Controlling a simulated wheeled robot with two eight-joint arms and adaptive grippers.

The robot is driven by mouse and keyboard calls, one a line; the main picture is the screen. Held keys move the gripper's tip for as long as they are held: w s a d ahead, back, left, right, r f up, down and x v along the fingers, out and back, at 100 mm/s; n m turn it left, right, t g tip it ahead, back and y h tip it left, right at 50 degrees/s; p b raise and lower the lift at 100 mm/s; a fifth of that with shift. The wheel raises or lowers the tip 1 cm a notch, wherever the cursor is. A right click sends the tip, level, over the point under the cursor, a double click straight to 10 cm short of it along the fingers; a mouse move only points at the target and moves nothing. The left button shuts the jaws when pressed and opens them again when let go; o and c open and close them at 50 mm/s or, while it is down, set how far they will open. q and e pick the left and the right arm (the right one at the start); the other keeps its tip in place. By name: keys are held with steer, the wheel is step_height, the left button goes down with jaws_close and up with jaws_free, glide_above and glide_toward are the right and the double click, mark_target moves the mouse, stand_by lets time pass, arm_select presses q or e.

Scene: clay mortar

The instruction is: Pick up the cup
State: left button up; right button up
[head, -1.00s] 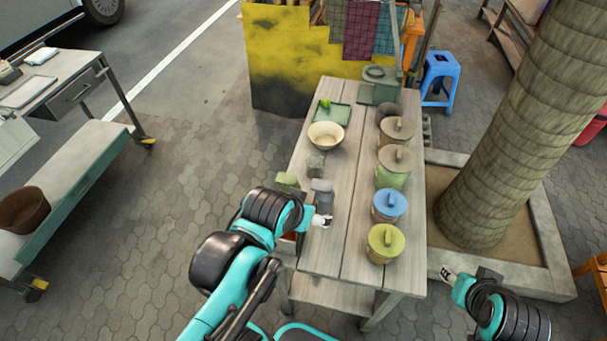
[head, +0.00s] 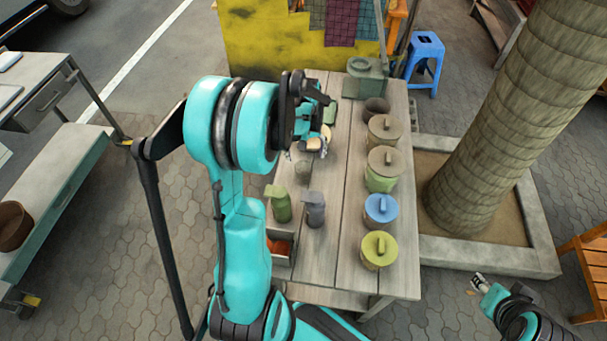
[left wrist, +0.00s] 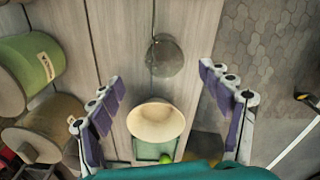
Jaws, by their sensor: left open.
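The cup (head: 303,170) is a small grey, see-through vessel standing on the wooden table (head: 346,215), left of the table's middle. In the left wrist view the cup (left wrist: 165,56) stands beyond a cream bowl (left wrist: 155,121). My left gripper (head: 313,148) is over the table by the bowl and hides most of it in the head view. In the left wrist view its two fingers (left wrist: 160,75) are spread wide with nothing between them held; the cup is apart from both. My right gripper (head: 478,283) is off the table's right side, too small to read.
Several lidded jars, among them a blue one (head: 381,209) and a yellow one (head: 378,250), line the table's right side. A green bottle (head: 279,203) and a grey bottle (head: 314,209) stand in front of the cup. A lime (left wrist: 166,158) lies behind the bowl.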

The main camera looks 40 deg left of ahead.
mark_target(303, 169)
arm_select(q)
steer(key=f+b, duration=0.1)
steer(key=f, duration=0.2)
steer(key=f+b, duration=0.1)
steer(key=f, duration=0.2)
steer(key=a+f+b, duration=0.1)
steer(key=f, duration=0.2)
steer(key=shift+w+f+b, duration=0.1)
steer(key=shift+b, duration=0.2)
steer(key=shift+d, duration=0.1)
steer(key=shift+c, duration=0.7)
steer(key=c, duration=1.1)
